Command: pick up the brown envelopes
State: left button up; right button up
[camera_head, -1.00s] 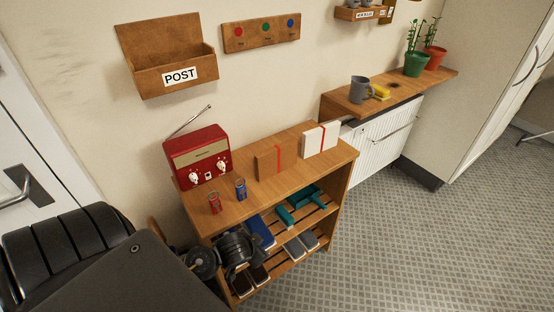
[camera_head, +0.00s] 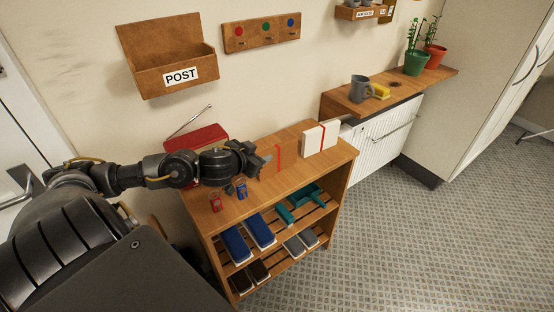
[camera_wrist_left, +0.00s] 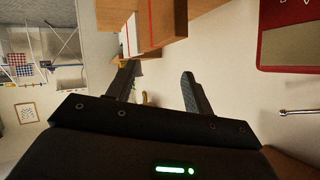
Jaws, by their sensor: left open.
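The brown envelopes (camera_head: 288,154) stand upright as a bundle with a red band on the wooden shelf unit's top, partly hidden behind my left gripper in the head view. They also show at the top of the left wrist view (camera_wrist_left: 172,16). My left gripper (camera_head: 264,161) is open, close to the left side of the bundle. In the left wrist view its two fingers (camera_wrist_left: 158,80) are spread with nothing between them. I cannot tell whether a finger touches the bundle. My right gripper is not in view.
White envelopes (camera_head: 320,139) with a red band stand right of the brown ones. A post box (camera_head: 170,60) hangs above.

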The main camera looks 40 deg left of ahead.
aim_at(276, 148)
pick_arm(q)
jog(key=x, duration=1)
jog(key=shift+w+d+f, duration=0.25)
jog(key=shift+w, duration=0.05)
jog(key=shift+c, duration=0.3)
grip_shut()
